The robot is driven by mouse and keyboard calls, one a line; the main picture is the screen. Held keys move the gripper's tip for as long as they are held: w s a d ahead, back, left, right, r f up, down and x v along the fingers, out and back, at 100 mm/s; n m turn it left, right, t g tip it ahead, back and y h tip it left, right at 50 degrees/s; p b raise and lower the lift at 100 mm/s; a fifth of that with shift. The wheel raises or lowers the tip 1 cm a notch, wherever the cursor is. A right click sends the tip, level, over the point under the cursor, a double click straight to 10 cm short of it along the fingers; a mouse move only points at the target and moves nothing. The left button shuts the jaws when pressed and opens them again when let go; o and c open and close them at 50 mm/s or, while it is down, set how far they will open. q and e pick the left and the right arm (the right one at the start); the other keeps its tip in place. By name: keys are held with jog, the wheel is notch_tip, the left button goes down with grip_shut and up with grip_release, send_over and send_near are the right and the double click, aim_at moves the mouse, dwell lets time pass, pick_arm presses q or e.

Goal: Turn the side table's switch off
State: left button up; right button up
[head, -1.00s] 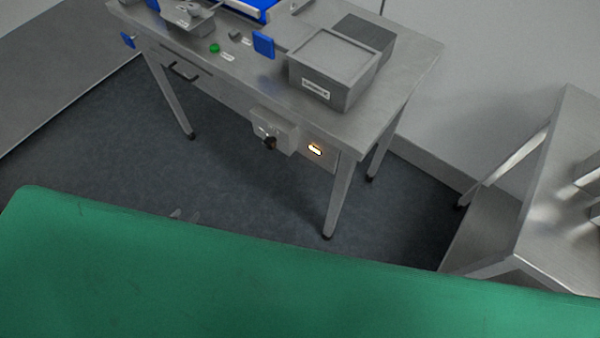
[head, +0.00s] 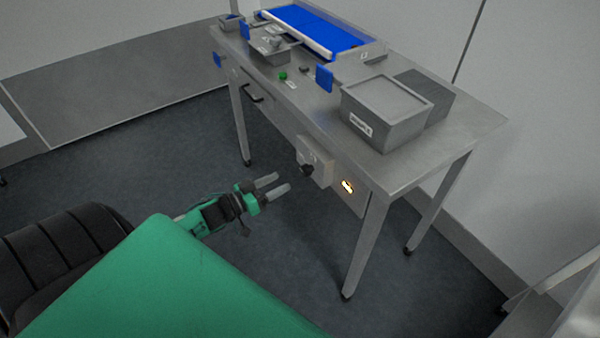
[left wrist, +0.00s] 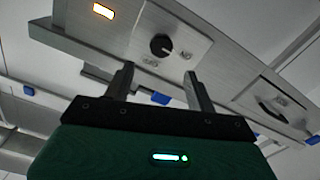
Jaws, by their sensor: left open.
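The side table (head: 460,135) is steel and has a small switch box (head: 322,170) on its front edge. A black rotary knob (head: 307,170) sticks out of the box. The knob (left wrist: 161,46) also shows in the left wrist view, with small labels beside it that I cannot read. An orange-white lamp (head: 347,186) glows right of the box; it also glows in the left wrist view (left wrist: 103,11). My left gripper (head: 274,185) is open and empty, a short way left of and below the knob, apart from it. In the left wrist view its fingers (left wrist: 158,74) point toward the knob.
A grey lidded bin (head: 385,115), a blue belt (head: 315,28) and a green button (head: 283,76) are on the tabletop. A drawer handle (head: 252,95) sticks out left of the box. Steel furniture (head: 570,300) stands at the lower right. The floor before the table is clear.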

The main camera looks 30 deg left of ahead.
aim_at(303, 171)
pick_arm(q)
jog(key=x, duration=0.8)
jog(key=shift+w+p, duration=0.15)
jog(key=shift+p, duration=0.15)
jog(key=shift+c, duration=0.3)
jog(key=c, duration=0.9)
